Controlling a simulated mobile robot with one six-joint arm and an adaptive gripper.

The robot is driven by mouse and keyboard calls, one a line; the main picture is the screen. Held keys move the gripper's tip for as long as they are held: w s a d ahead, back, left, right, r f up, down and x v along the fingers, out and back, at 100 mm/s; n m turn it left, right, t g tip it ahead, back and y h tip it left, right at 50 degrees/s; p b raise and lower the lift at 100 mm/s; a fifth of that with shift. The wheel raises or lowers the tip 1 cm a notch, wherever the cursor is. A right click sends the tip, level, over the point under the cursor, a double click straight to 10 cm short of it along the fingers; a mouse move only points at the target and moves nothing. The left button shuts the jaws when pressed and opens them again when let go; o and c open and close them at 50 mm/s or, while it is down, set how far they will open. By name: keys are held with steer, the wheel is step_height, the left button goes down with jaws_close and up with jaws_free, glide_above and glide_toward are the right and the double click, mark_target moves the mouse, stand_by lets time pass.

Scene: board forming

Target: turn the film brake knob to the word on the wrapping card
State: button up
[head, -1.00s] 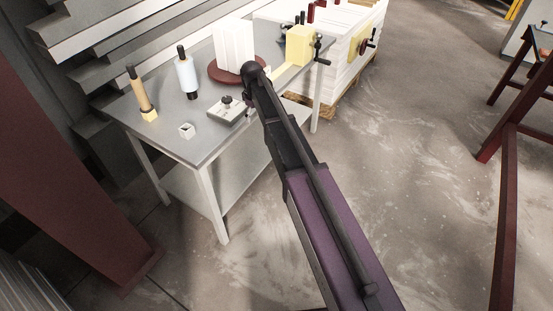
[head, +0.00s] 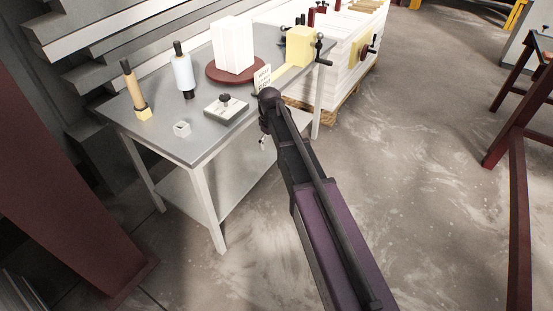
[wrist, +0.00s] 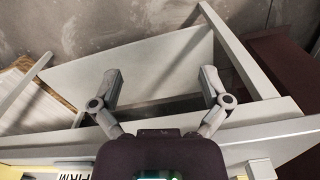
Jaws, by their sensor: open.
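The film brake knob (head: 225,98) is a small black knob on a pale square plate (head: 238,112) near the front edge of the grey table. Its markings are too small to read. The wrapping card (head: 262,77) stands upright behind my arm. It bears dark lettering that I cannot make out, and its lower part is hidden. My gripper (wrist: 161,80) is open and empty, its two grey fingers spread wide. It is beside the table's front edge, right of the knob plate and apart from it. The knob does not show in the wrist view.
Floor in front is clear.

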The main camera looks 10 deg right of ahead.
steer(key=shift+m, duration=0.5)
steer(key=shift+s+d+f+b, duration=0.5)
steer(key=shift+s+f+b, duration=0.25)
steer(key=shift+f, duration=0.1)
steer(key=shift+s+d+f+b, duration=0.45)
steer(key=shift+s+f+b, duration=0.25)
steer(key=shift+f, duration=0.15)
steer(key=s+d+m, duration=0.4)
steer(key=s+d, duration=0.1)
steer(key=s, duration=0.6)
steer(key=s+d+m, duration=0.3)
steer(key=s+d, duration=0.2)
steer(key=s, duration=0.5)
step_height(320, 180, up, 16)
steer(key=p, duration=1.5)
steer(key=shift+w+a+f+p, duration=0.15)
steer(key=shift+w+a+p, duration=0.15)
steer(key=shift+w+p, duration=0.1)
